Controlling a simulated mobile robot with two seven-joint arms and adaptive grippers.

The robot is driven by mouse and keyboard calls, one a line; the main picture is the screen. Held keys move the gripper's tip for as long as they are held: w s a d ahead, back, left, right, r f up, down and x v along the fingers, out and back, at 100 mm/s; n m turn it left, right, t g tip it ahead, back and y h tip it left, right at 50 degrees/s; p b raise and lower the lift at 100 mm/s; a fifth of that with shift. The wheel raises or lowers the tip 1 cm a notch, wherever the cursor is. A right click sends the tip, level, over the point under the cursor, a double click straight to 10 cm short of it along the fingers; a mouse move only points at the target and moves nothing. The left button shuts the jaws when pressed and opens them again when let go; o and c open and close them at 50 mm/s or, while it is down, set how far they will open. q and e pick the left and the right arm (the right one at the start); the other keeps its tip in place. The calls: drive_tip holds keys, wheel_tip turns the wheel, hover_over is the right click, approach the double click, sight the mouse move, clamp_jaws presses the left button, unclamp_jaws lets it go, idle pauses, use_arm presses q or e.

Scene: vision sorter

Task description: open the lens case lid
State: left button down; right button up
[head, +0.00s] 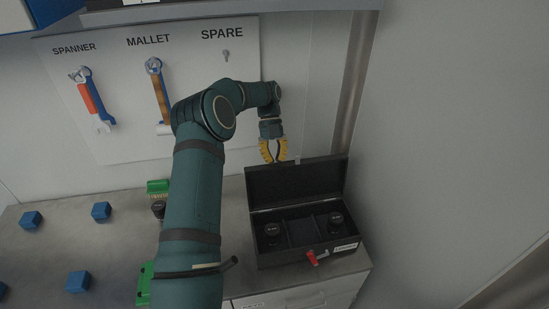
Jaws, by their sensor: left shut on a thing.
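The black lens case (300,258) stands on the right end of the bench. Its lid (300,183) is raised, standing roughly upright along the case's back edge. Inside are two dark round lenses, one in the left compartment (272,231) and one in the right (336,220); the middle compartment looks empty. A red latch (317,257) hangs on the case's front, beside a white label. My left gripper (273,157) has yellow fingers and is shut on the lid's top edge, left of its middle. The finger contact is small in view. My right gripper is out of view.
The grey bench (110,250) holds several blue blocks at the left and green fixtures (157,187) partly behind my left arm. A tool board (210,70) with a spanner and a mallet hangs behind. A metal post and wall bound the right side.

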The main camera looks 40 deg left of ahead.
use_arm(q)
wheel_tip(320, 180, up, 10)
idle(0.6)
